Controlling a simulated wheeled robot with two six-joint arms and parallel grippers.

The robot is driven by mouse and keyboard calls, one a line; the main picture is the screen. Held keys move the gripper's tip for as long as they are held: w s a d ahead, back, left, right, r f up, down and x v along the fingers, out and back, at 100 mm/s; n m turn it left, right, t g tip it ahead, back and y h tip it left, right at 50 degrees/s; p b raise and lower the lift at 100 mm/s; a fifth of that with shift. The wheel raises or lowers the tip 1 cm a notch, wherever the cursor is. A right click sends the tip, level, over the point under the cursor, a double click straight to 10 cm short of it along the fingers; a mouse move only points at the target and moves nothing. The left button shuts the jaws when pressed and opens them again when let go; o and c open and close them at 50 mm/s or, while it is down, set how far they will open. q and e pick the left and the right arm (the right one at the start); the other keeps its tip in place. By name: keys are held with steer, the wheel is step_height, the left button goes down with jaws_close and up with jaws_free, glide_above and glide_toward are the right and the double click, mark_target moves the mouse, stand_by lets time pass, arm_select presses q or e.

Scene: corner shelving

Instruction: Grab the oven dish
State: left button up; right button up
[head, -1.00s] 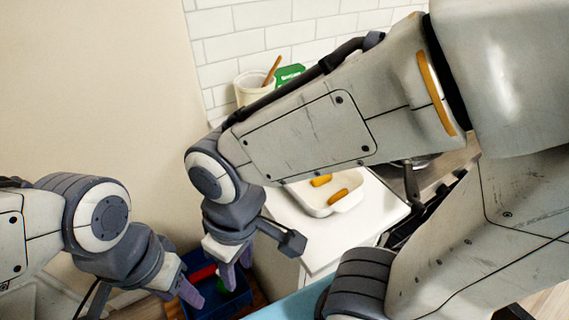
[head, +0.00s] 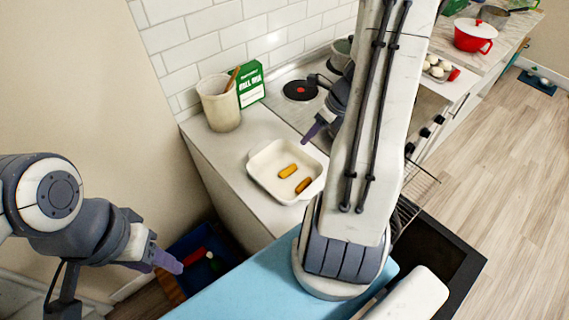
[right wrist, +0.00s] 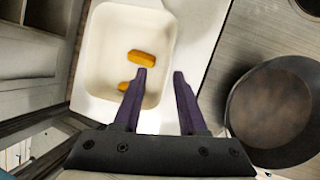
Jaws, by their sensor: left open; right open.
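The oven dish (head: 262,179) is a white rectangular dish on the white counter, with two orange-yellow pieces (head: 288,171) lying in it. It also shows in the right wrist view (right wrist: 103,60), beyond and left of the fingertips. My right gripper (right wrist: 161,74) is open and empty, its left finger overlapping the dish in that view and its right finger outside the dish's right side. In the head view my right gripper (head: 313,131) is partly hidden by my arm, beside the dish's far right side. My left gripper (head: 170,262) is open and empty, low at the left above a blue crate.
A beige crock (head: 219,105) with a wooden utensil and a green box (head: 250,86) stand behind the dish. The stove (head: 290,110) is to the right, with a dark pan (right wrist: 275,112). The blue crate (head: 228,249) sits on the floor, and a red pot (head: 474,36) stands far right.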

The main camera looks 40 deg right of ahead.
mark_target(303, 152)
steer(key=shift+m, duration=0.8)
steer(key=shift+s+d+f+b+x, duration=0.15)
steer(key=shift+d+x, duration=0.2)
steer(key=shift+x, duration=1.3)
steer(key=shift+s+d+f+b+x, duration=0.1)
steer(key=shift+d+b+x, duration=0.2)
steer(key=shift+x, duration=1.35)
steer(key=shift+s+d+f+b+x, duration=0.15)
steer(key=shift+d+x, duration=0.25)
steer(key=shift+x, duration=1.25)
steer(key=shift+f, duration=0.25)
jaws_close()
steer(key=shift+r, duration=0.1)
